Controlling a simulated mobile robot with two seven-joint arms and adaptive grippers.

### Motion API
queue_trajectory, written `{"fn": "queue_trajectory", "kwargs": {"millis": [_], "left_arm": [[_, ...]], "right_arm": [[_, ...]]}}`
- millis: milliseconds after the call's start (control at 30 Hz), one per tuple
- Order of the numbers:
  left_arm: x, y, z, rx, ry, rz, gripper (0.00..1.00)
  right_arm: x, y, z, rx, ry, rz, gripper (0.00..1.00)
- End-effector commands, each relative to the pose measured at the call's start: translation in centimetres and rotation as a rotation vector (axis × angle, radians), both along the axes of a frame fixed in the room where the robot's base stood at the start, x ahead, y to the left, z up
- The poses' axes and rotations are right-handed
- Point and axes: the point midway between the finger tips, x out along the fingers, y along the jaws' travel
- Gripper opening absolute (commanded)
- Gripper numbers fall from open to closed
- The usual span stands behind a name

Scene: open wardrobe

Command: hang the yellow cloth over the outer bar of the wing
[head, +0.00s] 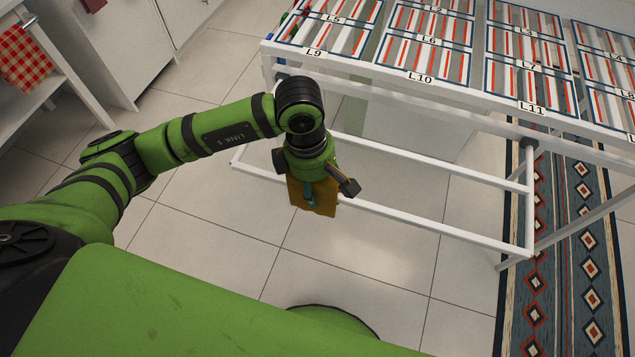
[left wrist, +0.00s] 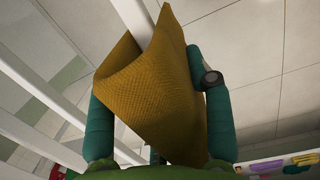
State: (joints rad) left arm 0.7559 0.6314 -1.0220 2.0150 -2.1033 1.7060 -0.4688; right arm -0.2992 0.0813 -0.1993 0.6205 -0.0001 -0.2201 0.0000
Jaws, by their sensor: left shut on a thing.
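The yellow cloth (head: 322,200) hangs bent from my left gripper (head: 315,182), which is shut on it. In the left wrist view the cloth (left wrist: 150,95) is curved between the two teal fingers and fills the middle. The wing is a white frame below the rack; its outer bar (head: 420,222) runs from lower left to lower right. The gripper and cloth are at this bar, toward its left part, and cover a stretch of it. A white bar (left wrist: 132,20) shows at the cloth's opening in the left wrist view; I cannot tell whether they touch. My right gripper is out of view.
The wing's inner bar (head: 430,162) lies behind the outer one. A white rack with numbered striped panels (head: 415,50) stands above. A patterned rug (head: 565,280) lies at right. A red checked cloth (head: 22,60) hangs at far left. Tiled floor in front is clear.

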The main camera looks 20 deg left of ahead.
Motion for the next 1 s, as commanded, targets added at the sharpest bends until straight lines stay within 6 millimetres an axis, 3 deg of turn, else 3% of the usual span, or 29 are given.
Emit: {"fn": "queue_trajectory", "kwargs": {"millis": [267, 300, 367, 767, 1000], "left_arm": [[0.0, 0.0, 0.1, 0.000, 0.000, 0.000, 0.17], [0.0, 0.0, 0.1, 0.000, 0.000, 0.000, 0.55], [0.0, 0.0, 0.1, 0.000, 0.000, 0.000, 0.78], [0.0, 0.0, 0.4, 0.000, 0.000, 0.000, 0.78], [0.1, 0.4, 4.2, -0.001, -0.006, -0.001, 0.78]], "right_arm": [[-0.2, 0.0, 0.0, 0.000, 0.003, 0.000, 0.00], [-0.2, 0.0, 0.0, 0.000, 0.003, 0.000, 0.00], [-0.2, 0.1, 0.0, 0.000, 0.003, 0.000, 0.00], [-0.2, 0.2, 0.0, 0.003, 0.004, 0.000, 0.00], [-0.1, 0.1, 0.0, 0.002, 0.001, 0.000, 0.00]]}}
